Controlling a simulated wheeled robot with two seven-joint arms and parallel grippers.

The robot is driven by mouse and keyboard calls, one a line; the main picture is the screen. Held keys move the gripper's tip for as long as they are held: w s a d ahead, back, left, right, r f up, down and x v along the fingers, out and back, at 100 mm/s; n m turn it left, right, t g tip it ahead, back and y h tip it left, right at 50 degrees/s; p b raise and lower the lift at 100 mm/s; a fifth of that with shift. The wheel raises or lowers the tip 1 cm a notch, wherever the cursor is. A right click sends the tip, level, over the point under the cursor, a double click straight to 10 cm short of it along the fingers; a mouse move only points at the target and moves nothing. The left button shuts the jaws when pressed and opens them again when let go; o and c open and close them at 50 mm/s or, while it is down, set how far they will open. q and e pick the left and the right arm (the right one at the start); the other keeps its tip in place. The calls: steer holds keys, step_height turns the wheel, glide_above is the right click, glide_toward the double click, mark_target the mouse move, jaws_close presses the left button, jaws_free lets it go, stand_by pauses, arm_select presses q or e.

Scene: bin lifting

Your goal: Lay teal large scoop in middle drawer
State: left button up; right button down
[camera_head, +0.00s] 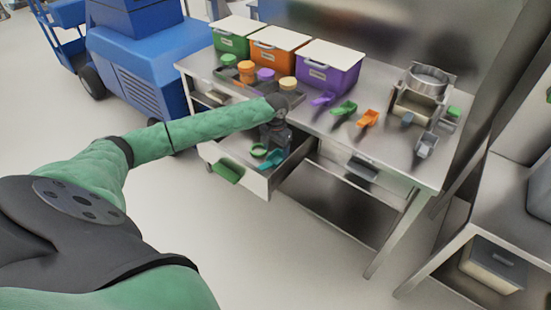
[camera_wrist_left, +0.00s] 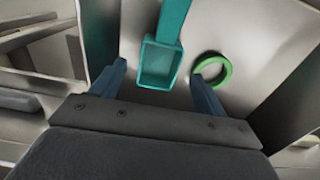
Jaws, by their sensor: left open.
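The teal large scoop (camera_head: 271,160) lies in the open middle drawer (camera_head: 245,176) under the metal table. In the left wrist view the teal scoop (camera_wrist_left: 160,60) sits between and just beyond the finger tips, its handle toward the top edge. My left gripper (camera_head: 272,148) reaches down into the drawer; its fingers (camera_wrist_left: 157,72) are spread apart and hold nothing. A green ring (camera_head: 258,150) lies in the drawer beside the scoop, and it also shows in the left wrist view (camera_wrist_left: 212,70) near the right finger. My right gripper is not in view.
The metal table (camera_head: 390,150) holds green, orange and purple bins (camera_head: 327,68), a tray of round containers, several scoops and a metal device (camera_head: 422,90). A green handle (camera_head: 227,172) is on the drawer front. A blue vehicle (camera_head: 150,60) stands behind left. Floor in front is clear.

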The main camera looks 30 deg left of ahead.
arm_select(q)
step_height(320, 180, up, 7)
steer(key=b, duration=0.1)
steer(key=shift+f, duration=0.2)
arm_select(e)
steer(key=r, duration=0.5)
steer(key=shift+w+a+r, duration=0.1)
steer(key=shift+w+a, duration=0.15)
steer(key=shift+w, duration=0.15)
